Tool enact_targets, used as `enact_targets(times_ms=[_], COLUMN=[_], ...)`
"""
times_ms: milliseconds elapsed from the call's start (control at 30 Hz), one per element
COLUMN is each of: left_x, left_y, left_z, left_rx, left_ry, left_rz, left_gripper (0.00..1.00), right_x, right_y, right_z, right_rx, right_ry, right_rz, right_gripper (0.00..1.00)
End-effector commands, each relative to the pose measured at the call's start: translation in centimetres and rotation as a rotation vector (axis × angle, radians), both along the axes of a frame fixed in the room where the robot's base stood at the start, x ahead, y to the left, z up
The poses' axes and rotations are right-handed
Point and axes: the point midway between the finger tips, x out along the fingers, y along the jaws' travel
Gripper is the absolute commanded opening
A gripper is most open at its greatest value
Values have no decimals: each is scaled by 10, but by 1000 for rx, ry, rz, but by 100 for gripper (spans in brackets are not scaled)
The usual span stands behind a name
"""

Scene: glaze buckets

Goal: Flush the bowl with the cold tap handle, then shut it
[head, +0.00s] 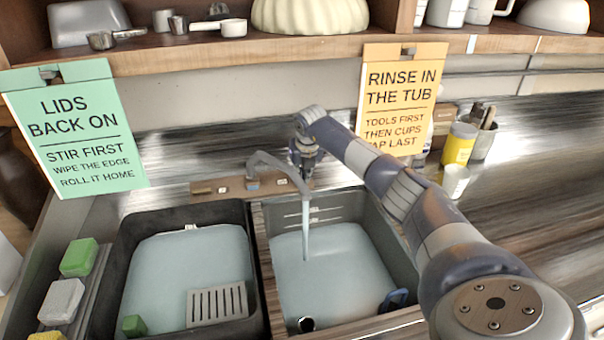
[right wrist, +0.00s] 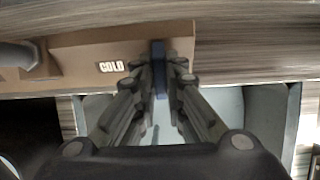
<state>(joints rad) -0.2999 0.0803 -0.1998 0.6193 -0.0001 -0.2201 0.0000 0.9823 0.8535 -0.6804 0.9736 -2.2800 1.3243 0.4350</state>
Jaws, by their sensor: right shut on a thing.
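My right gripper (head: 305,155) reaches down behind the sink, just right of the curved grey tap (head: 280,165). In the right wrist view my right gripper (right wrist: 158,75) is shut on the blue cold tap handle (right wrist: 158,50), which stands between its fingers beside the "COLD" label (right wrist: 111,67). In the head view the gripper hides the handle. A stream of water (head: 305,230) runs from the spout into the right bowl (head: 262,250), which holds pale water. My left gripper is not in view.
The left dark tub (head: 125,235) holds pale water, a grey slotted piece (head: 217,304) and a green block (head: 133,325). A blue object (head: 393,300) sits at the right bowl's front right. Sponges (head: 79,257) lie at left. A yellow jar (head: 459,146) stands right of my arm.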

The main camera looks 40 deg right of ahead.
Motion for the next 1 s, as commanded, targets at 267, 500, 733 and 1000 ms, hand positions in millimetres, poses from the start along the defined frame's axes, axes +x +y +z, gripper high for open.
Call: enact_targets(times_ms=[267,500,733,1000], left_x=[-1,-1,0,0], left_y=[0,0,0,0], left_z=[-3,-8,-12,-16], left_rx=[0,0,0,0], left_ry=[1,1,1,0], left_rz=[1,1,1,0], left_gripper=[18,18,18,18], right_x=[0,-1,-3,-4], right_y=[-1,-2,-3,-4], right_z=[0,-1,-1,-1], right_rx=[42,135,248,383], right_ry=[-23,-74,-137,-211], right_rz=[-65,-209,-384,-590], right_gripper=[0,0,0,0])
